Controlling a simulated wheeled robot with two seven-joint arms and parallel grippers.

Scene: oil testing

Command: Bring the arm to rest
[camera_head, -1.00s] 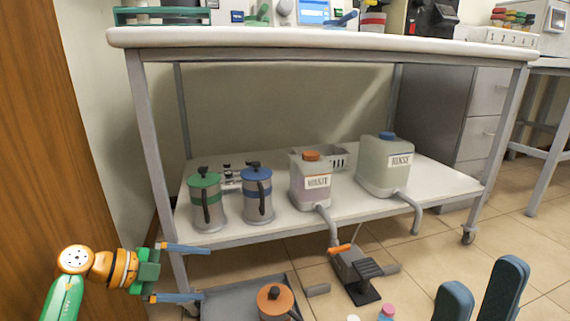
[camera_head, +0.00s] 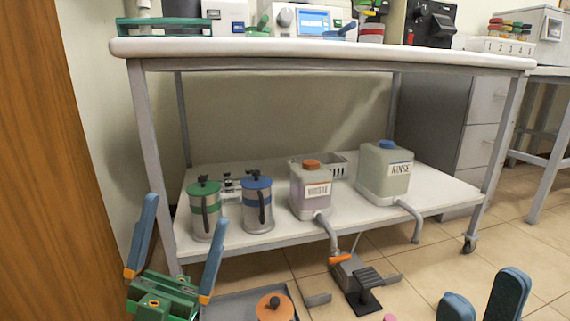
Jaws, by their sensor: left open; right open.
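My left gripper (camera_head: 178,239) is at the lower left in the head view. Its two blue fingers point up and stand wide apart, with nothing between them. It is in front of the table's left front leg. My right gripper (camera_head: 484,300) shows at the bottom right edge as two dark blue fingertips with a gap between them. No object shows in that gap, and the rest of it is cut off by the frame.
The white table (camera_head: 320,52) has a lower shelf (camera_head: 290,234) holding a green-lidded can (camera_head: 204,212), a blue-lidded can (camera_head: 257,206), an orange-capped jug (camera_head: 311,191) and a RINSE jug (camera_head: 385,173). A grey tray (camera_head: 235,307) with an orange-lidded pot (camera_head: 275,306) and a pedal (camera_head: 358,282) are on the floor.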

